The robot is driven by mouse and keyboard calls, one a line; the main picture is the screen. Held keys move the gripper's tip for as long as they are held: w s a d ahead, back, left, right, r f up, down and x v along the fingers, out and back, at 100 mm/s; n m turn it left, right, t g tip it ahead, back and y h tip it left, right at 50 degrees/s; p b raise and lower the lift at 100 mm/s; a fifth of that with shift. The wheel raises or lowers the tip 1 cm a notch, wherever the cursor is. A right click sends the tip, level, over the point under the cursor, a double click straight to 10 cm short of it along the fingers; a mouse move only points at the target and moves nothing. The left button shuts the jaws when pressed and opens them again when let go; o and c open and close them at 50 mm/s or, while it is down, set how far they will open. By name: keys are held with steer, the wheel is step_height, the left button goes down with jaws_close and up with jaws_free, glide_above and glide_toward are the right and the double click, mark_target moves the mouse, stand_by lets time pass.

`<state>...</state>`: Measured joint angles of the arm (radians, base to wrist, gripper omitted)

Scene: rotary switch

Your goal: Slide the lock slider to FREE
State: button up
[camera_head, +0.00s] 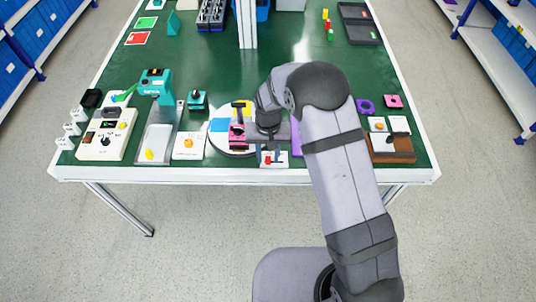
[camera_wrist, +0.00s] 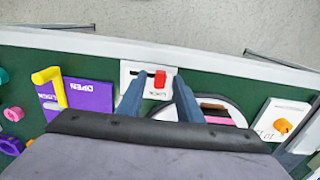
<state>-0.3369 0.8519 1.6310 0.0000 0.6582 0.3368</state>
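The lock slider is a white plate (camera_head: 281,161) near the table's front edge with a red knob (camera_head: 267,160). In the wrist view the white plate (camera_wrist: 128,71) shows a dark slot, with the red knob (camera_wrist: 160,79) at its right end. A word that looks like LOCK is printed beside the slot. My gripper (camera_wrist: 158,86) is open, with its two blue-grey fingers spread apart. From the wrist camera the knob shows between the fingertips; I cannot tell how high they are above it. In the head view my gripper (camera_head: 271,150) is over the plate.
A purple panel with a yellow handle (camera_wrist: 62,86) is beside the slider. A round turntable with a pink block (camera_head: 238,139) and a white plate with an orange knob (camera_head: 188,145) stand to its left. A brown box (camera_head: 392,152) is at right.

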jaws_close()
steer(key=d, duration=0.4)
steer(key=shift+d, duration=0.25)
steer(key=shift+o, duration=0.4)
jaws_free()
step_height(320, 180, up, 7)
steer(key=b, duration=0.2)
steer(key=shift+r, duration=0.2)
